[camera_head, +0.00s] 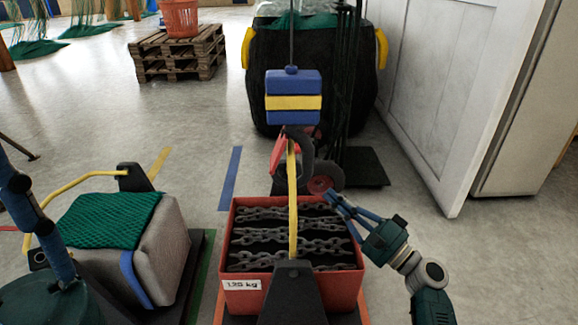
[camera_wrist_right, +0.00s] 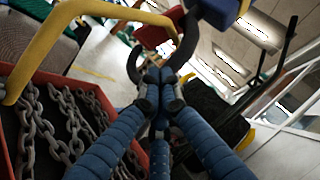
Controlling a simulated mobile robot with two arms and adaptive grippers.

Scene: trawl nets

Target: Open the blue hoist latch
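The hoist block (camera_head: 293,84), blue with a yellow band, hangs on a cable above the red crate. Below it is a dark hook (camera_head: 306,150) with a red latch-like piece (camera_head: 278,154) at its left. A dark disc with a red centre (camera_head: 321,183) sits at lower right. My right gripper (camera_head: 330,195) has its blue fingertips beside the disc. In the right wrist view the fingers (camera_wrist_right: 157,75) converge with no visible gap, in front of the dark hook (camera_wrist_right: 133,62). Contact is unclear. My left gripper (camera_head: 45,235) is only partly visible at the left edge.
The red crate (camera_head: 228,232) holds chains. Its yellow bail (camera_head: 292,200) rises to the hook; whether it is hooked is unclear. A grey block with green netting (camera_head: 110,219) stands left. A black bag (camera_head: 275,75) and white door (camera_head: 440,70) stand behind.

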